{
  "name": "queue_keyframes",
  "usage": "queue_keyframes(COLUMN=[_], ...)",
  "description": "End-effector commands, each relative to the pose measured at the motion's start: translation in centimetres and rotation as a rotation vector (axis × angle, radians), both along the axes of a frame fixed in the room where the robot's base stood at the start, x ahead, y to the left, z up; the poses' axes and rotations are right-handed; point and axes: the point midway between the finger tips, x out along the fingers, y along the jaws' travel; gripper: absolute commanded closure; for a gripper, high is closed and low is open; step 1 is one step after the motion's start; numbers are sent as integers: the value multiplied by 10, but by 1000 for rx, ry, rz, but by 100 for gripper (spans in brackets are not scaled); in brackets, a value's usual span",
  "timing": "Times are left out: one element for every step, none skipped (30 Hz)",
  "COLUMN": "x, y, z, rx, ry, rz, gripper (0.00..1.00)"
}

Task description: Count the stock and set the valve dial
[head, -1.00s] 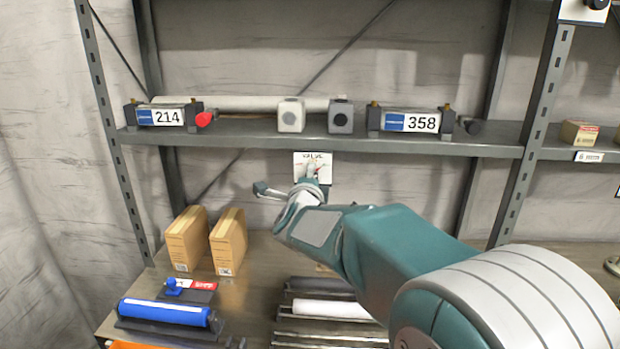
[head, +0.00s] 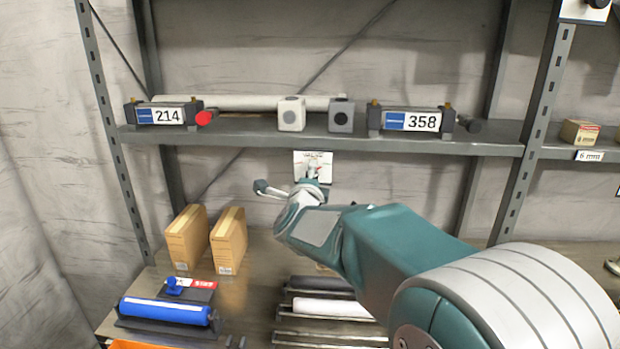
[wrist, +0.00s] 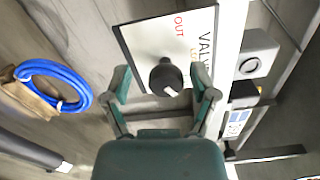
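The white valve panel (head: 322,158) hangs below the upper shelf; in the wrist view its face (wrist: 145,45) shows red "OUT" and part of "VALVE". The dark round dial (wrist: 166,74) has a pale mark pointing toward my gripper's palm. My gripper (wrist: 164,90) is open, one finger on each side of the dial, with visible gaps; contact is not visible. In the head view my wrist hides the panel's lower part. Two upright cardboard boxes (head: 185,238) (head: 228,241) stand on the bench at left. A small box (head: 579,132) sits on the right shelf.
The upper shelf (head: 250,135) holds units labelled 214 (head: 167,116) and 358 (head: 422,122), a red knob (head: 205,118) and two grey blocks (head: 291,115) (head: 341,116). A blue roller (head: 165,311) and white roller (head: 331,308) lie below. A blue coil (wrist: 52,85) shows in the wrist view.

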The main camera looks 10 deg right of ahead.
Motion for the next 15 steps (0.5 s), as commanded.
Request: queue_keyframes(x=[0,0,0,0,-1,-3,-5,-8,-13,-17,-23,-30,-36,-43,-51], y=[0,0,0,0,0,1,2,3,5,7,8,11,13,16,18], z=[1,1,1,2,2,2,2,2,3,3,3,3,2,3,3], rx=[0,-1,-1,-1,-1,-1,-1,-1,0,-1,-2,-1,1,0,-2], ry=[-1,-2,-3,-3,-3,-4,-4,-4,-5,-5,-5,-5,-5,-5,-5], rz=[0,0,0,0,0,0,0,1,2,2,3,2,2,3,3], gripper=[24,24,24,24,24,24,24,24,24,24,24,24,24,24,24])
